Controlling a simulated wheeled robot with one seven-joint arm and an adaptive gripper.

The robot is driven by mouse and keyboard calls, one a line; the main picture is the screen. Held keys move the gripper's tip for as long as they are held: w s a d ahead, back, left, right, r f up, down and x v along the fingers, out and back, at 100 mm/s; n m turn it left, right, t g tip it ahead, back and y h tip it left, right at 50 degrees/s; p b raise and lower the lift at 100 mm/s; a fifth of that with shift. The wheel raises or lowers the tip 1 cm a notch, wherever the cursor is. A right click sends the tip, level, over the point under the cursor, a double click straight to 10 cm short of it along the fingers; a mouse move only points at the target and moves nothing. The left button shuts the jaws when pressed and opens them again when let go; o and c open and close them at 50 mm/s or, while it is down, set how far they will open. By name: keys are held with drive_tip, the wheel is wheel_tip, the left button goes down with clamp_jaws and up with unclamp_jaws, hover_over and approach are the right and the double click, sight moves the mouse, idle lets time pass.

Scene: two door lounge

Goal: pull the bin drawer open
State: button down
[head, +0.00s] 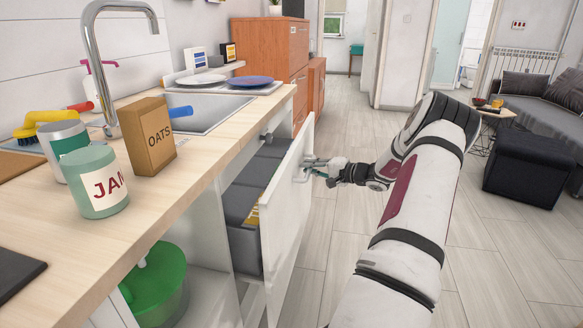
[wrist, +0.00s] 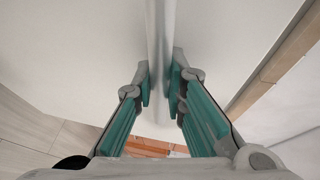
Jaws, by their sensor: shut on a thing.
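The bin drawer (head: 282,215) stands pulled out from under the counter, its white front well clear of the cabinet. Grey bins (head: 243,205) show inside it, with something yellow in one. My gripper (head: 316,168) is at the outer face of the drawer front, near its top. In the wrist view my gripper (wrist: 161,85) has its fingers on either side of the upright bar handle (wrist: 160,35), shut on it.
The counter (head: 200,175) carries a jam jar (head: 97,182), an oats box (head: 149,136) and a sink (head: 205,108). Floor (head: 340,225) is clear around the drawer; a dark ottoman (head: 527,168) stands far right.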

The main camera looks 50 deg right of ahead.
drive_tip(key=s+d+b, duration=0.1)
drive_tip(key=s+d, duration=0.3)
drive_tip(key=s, duration=0.7)
drive_tip(key=s+d, duration=0.5)
drive_tip(key=s, duration=0.6)
drive_tip(key=shift+s+d+b, duration=0.25)
drive_tip(key=shift+s+b, duration=0.15)
drive_tip(key=c, duration=1.9)
unclamp_jaws()
drive_tip(key=shift+f, duration=0.1)
drive_tip(key=s+r, duration=0.2)
drive_tip(key=s, duration=0.9)
drive_tip(key=shift+s+r, duration=0.15)
drive_tip(key=shift+s, duration=0.25)
